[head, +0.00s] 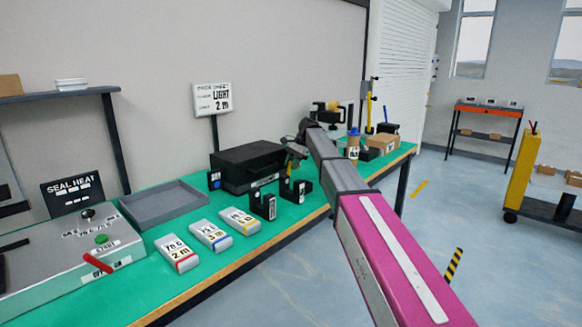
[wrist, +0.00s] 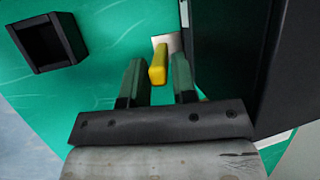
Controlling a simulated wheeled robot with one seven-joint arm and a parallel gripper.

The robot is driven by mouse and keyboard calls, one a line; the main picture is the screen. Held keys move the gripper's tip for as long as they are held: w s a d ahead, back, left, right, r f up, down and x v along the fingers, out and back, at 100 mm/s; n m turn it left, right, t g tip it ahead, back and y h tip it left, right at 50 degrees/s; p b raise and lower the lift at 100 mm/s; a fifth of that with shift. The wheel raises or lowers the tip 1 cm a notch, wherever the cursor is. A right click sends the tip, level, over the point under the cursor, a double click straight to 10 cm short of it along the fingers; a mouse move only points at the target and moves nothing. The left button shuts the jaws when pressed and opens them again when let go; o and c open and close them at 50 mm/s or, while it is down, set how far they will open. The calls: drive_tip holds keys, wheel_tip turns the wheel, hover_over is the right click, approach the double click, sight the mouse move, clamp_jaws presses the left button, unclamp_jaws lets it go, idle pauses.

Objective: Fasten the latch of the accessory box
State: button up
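The accessory box looks to be the large black box (head: 248,166) on the green bench in the head view. Its dark side (wrist: 225,55) fills the right of the wrist view. A yellow latch lever (wrist: 158,66) on a pale plate stands beside that side. My gripper (wrist: 157,62) is open, with one finger on each side of the lever. Small gaps show between the lever and both fingers.
Small black holders (head: 263,205) stand in front of the box; one open black holder (wrist: 48,42) shows at the wrist view's upper left. A grey tray (head: 163,205), several labelled blocks (head: 210,236) and a sealing machine (head: 75,255) lie to the left. Bottles and cartons (head: 384,142) stand beyond my gripper.

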drive_tip(key=v, duration=0.9)
drive_tip(key=shift+d+r, duration=0.25)
drive_tip(key=shift+r, duration=0.1)
drive_tip(key=shift+c, duration=1.2)
drive_tip(key=shift+s+d+f, duration=0.1)
clamp_jaws()
drive_tip(key=s+d+f+m+t+y, duration=0.2)
drive_tip(key=s+d+m+t, duration=0.3)
drive_tip(key=m, duration=0.4)
drive_tip(key=s+d+f+m+t+y, duration=0.15)
drive_tip(key=s+m+t, duration=0.35)
drive_tip(key=m, duration=0.5)
drive_tip(key=shift+g+y, duration=0.4)
drive_tip(key=shift+y, duration=0.05)
drive_tip(key=x, duration=0.7)
drive_tip(key=shift+a+f, duration=0.2)
drive_tip(key=shift+f, duration=0.25)
drive_tip(key=shift+w+a+r, duration=0.2)
drive_tip(key=shift+w+a, duration=0.55)
drive_tip(key=shift+a, duration=0.15)
drive_tip(key=shift+w+a+r, duration=0.25)
drive_tip(key=shift+w+a, duration=0.2)
drive_tip(key=shift+a, duration=0.2)
